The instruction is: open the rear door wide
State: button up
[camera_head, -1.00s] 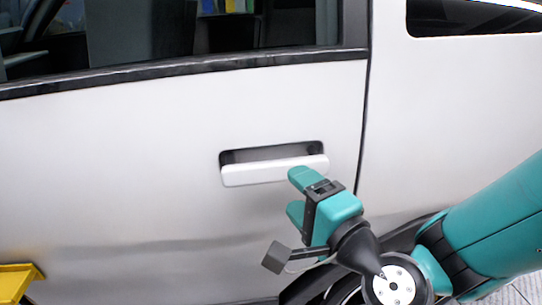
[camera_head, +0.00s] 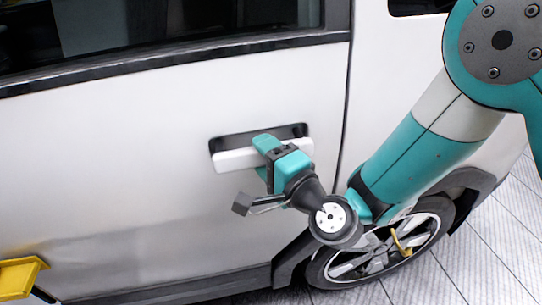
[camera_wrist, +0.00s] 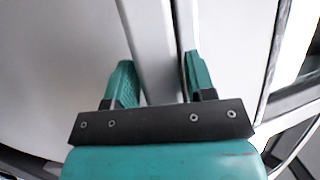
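The white rear door (camera_head: 120,170) fills the left of the head view, and its edge lies along the dark seam beside the rear body panel. Its white bar handle (camera_head: 235,159) sits across a dark recess (camera_head: 290,132). My gripper (camera_head: 263,158) is at the right part of the handle, one finger over its top at the recess, the other below its front. In the wrist view the handle bar (camera_wrist: 150,45) runs between the two teal fingers (camera_wrist: 162,80), which stand apart around it. I see no firm contact on both sides.
A rear wheel (camera_head: 385,250) is at the lower right, below my arm. A yellow object (camera_head: 18,278) stands at the lower left, near the door. Tiled floor (camera_head: 480,255) is clear at the right.

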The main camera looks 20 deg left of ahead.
aim_at(256, 159)
jog(key=c, duration=0.7)
jog(key=shift+c, duration=0.2)
jog(key=shift+s+d+b, duration=0.25)
jog(key=shift+s+b, duration=0.45)
jog(key=shift+s, duration=0.05)
jog(key=shift+s+d+f, duration=0.2)
jog(key=shift+s+f, duration=0.05)
jog(key=shift+s, duration=0.25)
jog(key=shift+s+d+r, duration=0.15)
jog(key=shift+s+r, duration=0.25)
jog(key=shift+s, duration=0.05)
jog(key=shift+s+d+m+t+h, duration=0.4)
jog(key=shift+s+d+t, duration=0.15)
jog(key=shift+s, duration=0.4)
jog(key=shift+d, duration=0.1)
jog(key=shift+m+t+h, duration=0.4)
jog(key=shift+t, duration=0.05)
jog(key=shift+s+d+f+p, duration=0.15)
jog(key=shift+s+d, duration=0.25)
jog(key=shift+s, duration=0.6)
jog(key=shift+s+d+r+p, duration=0.1)
jog(key=shift+s+d+p, duration=0.25)
jog(key=shift+s, duration=0.65)
